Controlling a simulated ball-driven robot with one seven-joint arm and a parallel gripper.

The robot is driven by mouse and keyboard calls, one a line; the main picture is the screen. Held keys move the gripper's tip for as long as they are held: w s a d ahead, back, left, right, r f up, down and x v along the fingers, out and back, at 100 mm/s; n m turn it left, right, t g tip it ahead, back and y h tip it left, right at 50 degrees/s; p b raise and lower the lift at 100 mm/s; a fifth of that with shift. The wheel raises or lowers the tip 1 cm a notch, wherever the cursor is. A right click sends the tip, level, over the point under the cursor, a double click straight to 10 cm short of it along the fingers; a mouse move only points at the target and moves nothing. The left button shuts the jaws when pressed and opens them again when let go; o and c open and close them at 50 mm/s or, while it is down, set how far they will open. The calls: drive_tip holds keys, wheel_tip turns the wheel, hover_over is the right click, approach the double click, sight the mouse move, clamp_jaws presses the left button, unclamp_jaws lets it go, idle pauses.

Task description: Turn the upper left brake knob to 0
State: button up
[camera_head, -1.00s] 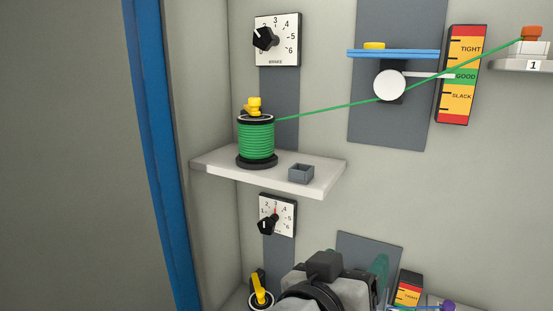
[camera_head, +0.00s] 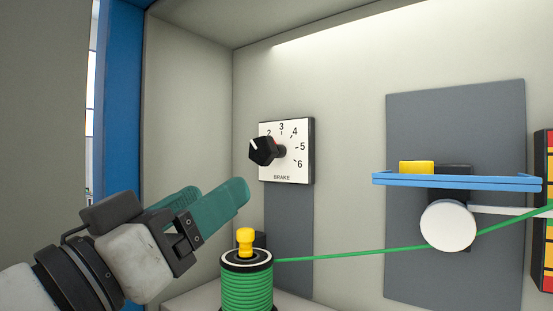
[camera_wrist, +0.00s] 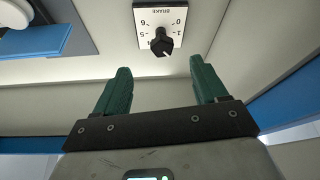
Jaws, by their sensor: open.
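The upper left brake knob (camera_head: 263,150) is black and stands out from a white dial plate (camera_head: 305,172) with numbers. Its white pointer line faces left in the head view; the 0 and 1 marks are hidden behind it there. In the wrist view the knob (camera_wrist: 161,43) appears upside down, with 0 and 1 on the right, and its pointer slants to the lower right. I cannot tell the exact number. My gripper (camera_head: 217,190) is open and empty, below and left of the knob, with green fingers apart. In the wrist view the gripper (camera_wrist: 160,68) has the knob beyond its fingertips, between them.
A green cable spool (camera_head: 246,285) with a yellow top knob (camera_head: 245,240) stands close below my fingers. Its green cable (camera_head: 340,254) runs right to a white roller (camera_head: 448,225) under a blue bar (camera_head: 457,180). A blue post (camera_head: 118,110) stands at the left.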

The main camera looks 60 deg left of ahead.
sight(258, 156)
drive_tip(key=p+x, duration=0.1)
drive_tip(key=x, duration=0.2)
drive_tip(key=p+x, duration=0.1)
drive_tip(key=x, duration=0.3)
drive_tip(key=p+x, duration=0.1)
drive_tip(key=x, duration=0.3)
drive_tip(key=shift+s+r, duration=0.15)
drive_tip(key=shift+r, duration=0.2)
drive_tip(key=c, duration=1.1)
